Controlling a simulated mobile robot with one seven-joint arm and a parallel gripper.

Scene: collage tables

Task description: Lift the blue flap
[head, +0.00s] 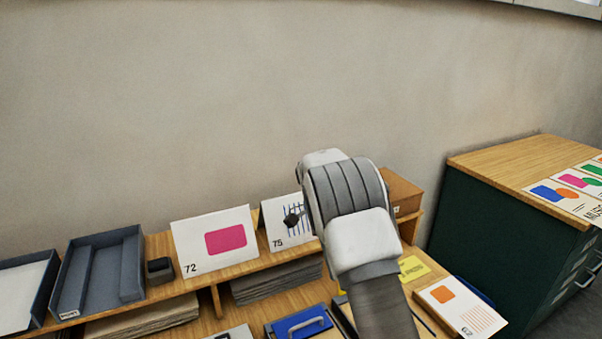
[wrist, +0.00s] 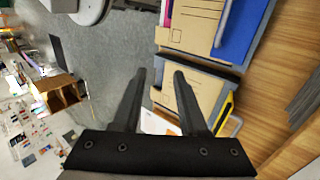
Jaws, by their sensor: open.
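The blue flap (head: 301,324) is at the bottom edge of the head view, a flat blue panel with a pale loop handle (head: 306,326) on top. It lies on the desk and appears flat, though its lower part is cut off. A blue panel (wrist: 242,30), likely the same flap, shows at the upper right of the wrist view, with a pale bar along its left side. My gripper (wrist: 160,76) is open, its two dark fingers apart with nothing between them. It points left of and below the blue panel in that view. My arm hides the gripper in the head view.
A raised wooden shelf carries dark trays (head: 102,273), a card marked 72 (head: 214,242) and a card marked 75 (head: 287,222). A yellow piece with a grey handle (wrist: 224,113) is near my right finger. A green cabinet (head: 500,213) stands at right.

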